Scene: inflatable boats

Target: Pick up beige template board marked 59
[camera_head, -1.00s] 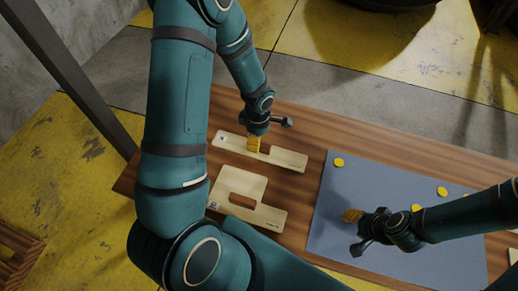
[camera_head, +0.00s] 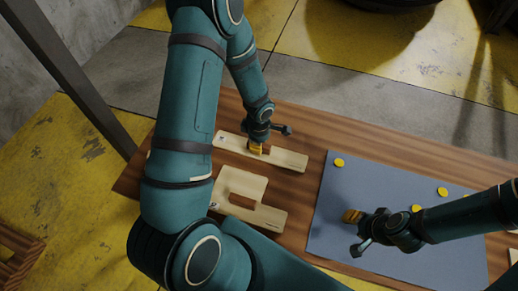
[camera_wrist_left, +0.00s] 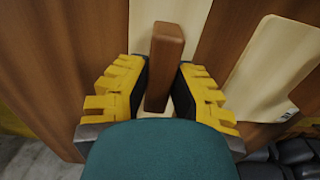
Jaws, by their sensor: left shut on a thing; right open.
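A long beige board (camera_head: 288,158) lies on the wooden table; it also shows in the left wrist view (camera_wrist_left: 180,12). My left gripper (camera_head: 256,149) is at the middle of this board. In the left wrist view its yellow fingers (camera_wrist_left: 160,80) are closed around a brown upright block (camera_wrist_left: 166,48) on the board. A second beige board (camera_head: 240,182), with a wide notch, lies nearer; part of it shows at the right of the left wrist view (camera_wrist_left: 268,62). The number on either board is too small to read. My right gripper (camera_head: 352,216) is open and empty over the blue-grey mat.
The blue-grey mat (camera_head: 333,190) covers the table's right part, with several yellow discs (camera_head: 339,162) on it. The wooden table (camera_head: 300,125) has bare room behind the long board. A dark post (camera_head: 75,85) stands left of the table.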

